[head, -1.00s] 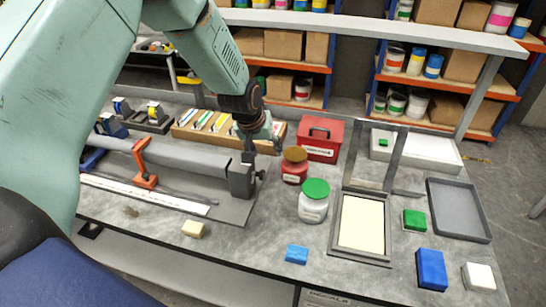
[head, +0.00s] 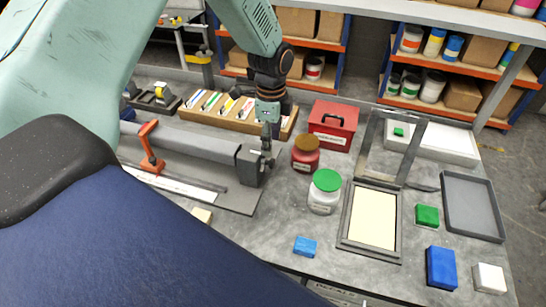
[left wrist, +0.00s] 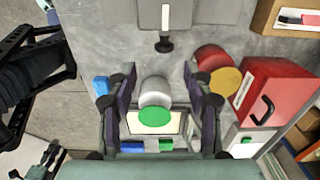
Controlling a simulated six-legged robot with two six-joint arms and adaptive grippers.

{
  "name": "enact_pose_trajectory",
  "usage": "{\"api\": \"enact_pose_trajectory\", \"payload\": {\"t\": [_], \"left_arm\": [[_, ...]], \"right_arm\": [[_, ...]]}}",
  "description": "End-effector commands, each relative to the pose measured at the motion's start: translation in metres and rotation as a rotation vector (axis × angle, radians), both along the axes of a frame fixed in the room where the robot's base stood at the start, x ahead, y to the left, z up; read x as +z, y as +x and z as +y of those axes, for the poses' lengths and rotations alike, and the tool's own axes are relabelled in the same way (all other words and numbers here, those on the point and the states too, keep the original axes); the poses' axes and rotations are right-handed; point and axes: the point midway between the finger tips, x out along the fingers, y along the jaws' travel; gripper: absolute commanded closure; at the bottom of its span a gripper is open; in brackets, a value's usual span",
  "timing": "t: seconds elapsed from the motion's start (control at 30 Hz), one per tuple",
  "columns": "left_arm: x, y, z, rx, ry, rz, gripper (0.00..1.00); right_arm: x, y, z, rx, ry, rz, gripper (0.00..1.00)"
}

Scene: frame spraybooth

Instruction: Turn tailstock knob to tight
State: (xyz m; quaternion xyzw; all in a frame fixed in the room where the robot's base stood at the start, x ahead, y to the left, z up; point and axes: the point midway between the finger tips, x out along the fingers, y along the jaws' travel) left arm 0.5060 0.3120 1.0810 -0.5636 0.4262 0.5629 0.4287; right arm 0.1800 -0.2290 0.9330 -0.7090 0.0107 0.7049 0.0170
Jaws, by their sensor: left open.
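The tailstock (head: 249,168) is a dark grey block at the right end of the long grey bed. Its dark knob (head: 270,163) sticks out on the right side. In the left wrist view the knob (left wrist: 165,43) shows as a dark stem with a wider end, at the top of the picture. My left gripper (head: 267,142) points down just above the knob. In the left wrist view its two fingers (left wrist: 160,80) are spread, with nothing between them; the knob lies ahead of the gap. Contact with the knob cannot be told. My right gripper is not clearly seen.
A red jar (head: 306,154) and a green-lidded jar (head: 325,192) stand right of the tailstock. Behind are a red toolbox (head: 333,125) and a wooden tray (head: 225,121) of strips. A hinged frame (head: 344,235) and an orange clamp (head: 150,147) are also on the bench.

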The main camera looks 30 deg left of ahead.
Motion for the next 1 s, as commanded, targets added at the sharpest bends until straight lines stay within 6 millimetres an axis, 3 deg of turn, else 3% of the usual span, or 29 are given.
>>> {"api": "enact_pose_trajectory", "payload": {"t": [0.17,0.6,1.0], "left_arm": [[-0.010,0.000,0.000,-0.020,0.000,0.001,0.49],[-0.069,0.005,0.001,-0.020,0.000,-0.002,0.49],[-0.078,0.005,0.001,-0.019,0.000,-0.003,0.49]], "right_arm": [[0.002,0.000,0.000,0.000,0.000,0.000,0.60],[0.011,0.000,0.000,0.000,0.000,0.000,0.60],[0.012,0.000,0.000,0.000,0.000,0.000,0.60]]}}
